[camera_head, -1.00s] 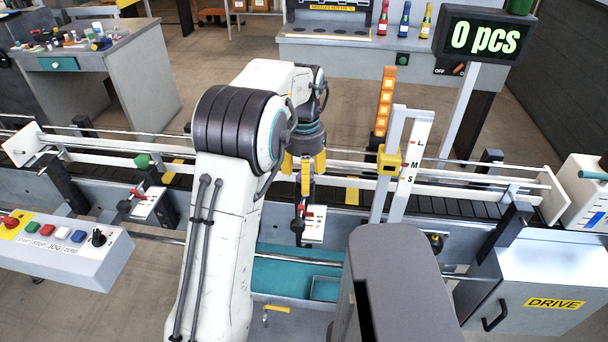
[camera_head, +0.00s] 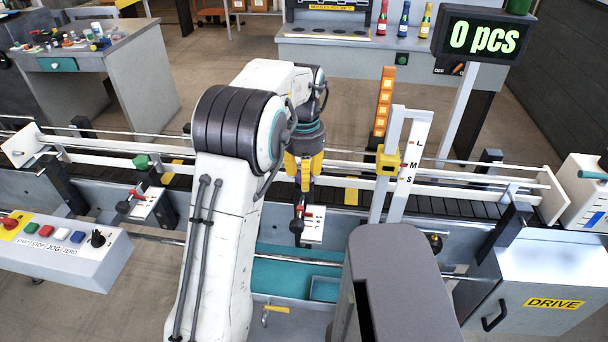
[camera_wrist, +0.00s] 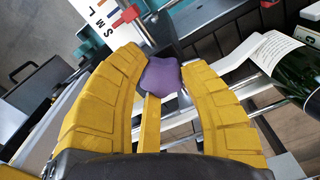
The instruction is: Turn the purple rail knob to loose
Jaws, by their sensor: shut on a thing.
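The purple rail knob (camera_wrist: 160,78) sits between the two yellow fingers of my gripper (camera_wrist: 161,85) in the wrist view. The fingers are shut on it, one at each side. In the head view my gripper (camera_head: 303,172) points down at the near side of the conveyor, just below my arm's wrist. The purple knob is hidden there behind the gripper and arm. A white plate with red marks (camera_head: 313,222) stands just below and right of the gripper. In the wrist view a white scale plate lettered S, M, L (camera_wrist: 104,22) with a red pointer (camera_wrist: 126,17) lies beyond the knob.
The conveyor (camera_head: 440,206) with its rails runs across the picture. A yellow clamp block (camera_head: 388,160) on an upright post stands right of the gripper. A green knob (camera_head: 141,162) is on the rail at left. A dark green bottle (camera_wrist: 298,75) is at the right in the wrist view.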

